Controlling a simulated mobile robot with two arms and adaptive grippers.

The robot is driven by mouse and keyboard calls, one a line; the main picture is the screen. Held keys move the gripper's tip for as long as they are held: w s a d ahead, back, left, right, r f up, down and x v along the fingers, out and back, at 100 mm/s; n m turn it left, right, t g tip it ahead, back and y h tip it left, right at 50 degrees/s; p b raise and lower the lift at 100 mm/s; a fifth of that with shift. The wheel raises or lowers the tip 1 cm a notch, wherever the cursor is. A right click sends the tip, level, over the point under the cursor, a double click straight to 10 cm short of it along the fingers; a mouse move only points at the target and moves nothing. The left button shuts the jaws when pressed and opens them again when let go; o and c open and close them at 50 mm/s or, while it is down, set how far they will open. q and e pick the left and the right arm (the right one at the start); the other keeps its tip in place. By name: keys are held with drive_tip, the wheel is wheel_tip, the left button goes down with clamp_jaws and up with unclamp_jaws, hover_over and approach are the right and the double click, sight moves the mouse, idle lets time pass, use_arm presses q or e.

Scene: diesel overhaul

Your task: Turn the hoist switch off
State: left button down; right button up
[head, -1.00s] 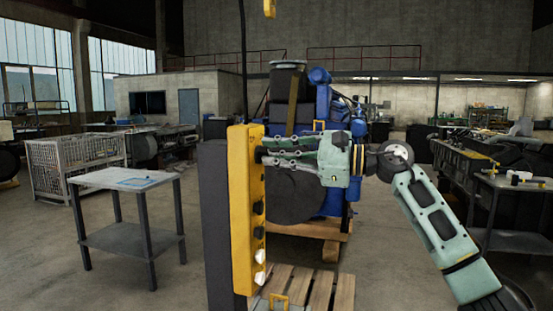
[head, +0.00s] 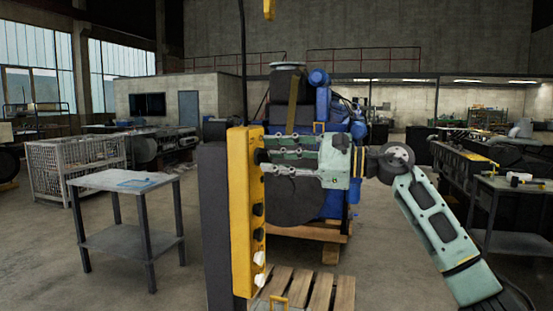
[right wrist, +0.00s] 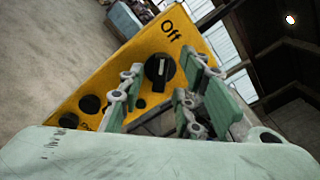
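The hoist control box (head: 240,205) is a tall yellow pendant on a dark post in the middle of the head view. Its black switch knob (right wrist: 159,70) shows in the right wrist view beside the word "Off", with a white mark on its face pointing roughly upward in the picture. My right gripper (head: 265,155) reaches in from the right, its fingertips close to the upper part of the box. In the right wrist view its fingers (right wrist: 163,84) are apart, with the knob between them; contact cannot be told. My left gripper is out of view.
Lower on the box are black buttons (head: 258,208) and white ones (head: 258,280). A wooden pallet (head: 315,290) lies below. A blue engine (head: 335,190) stands behind my right gripper. A grey table (head: 105,181) stands left, with open floor between it and the post.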

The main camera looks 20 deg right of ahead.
drive_tip(key=v, duration=1.2)
drive_tip(key=shift+a, duration=0.1)
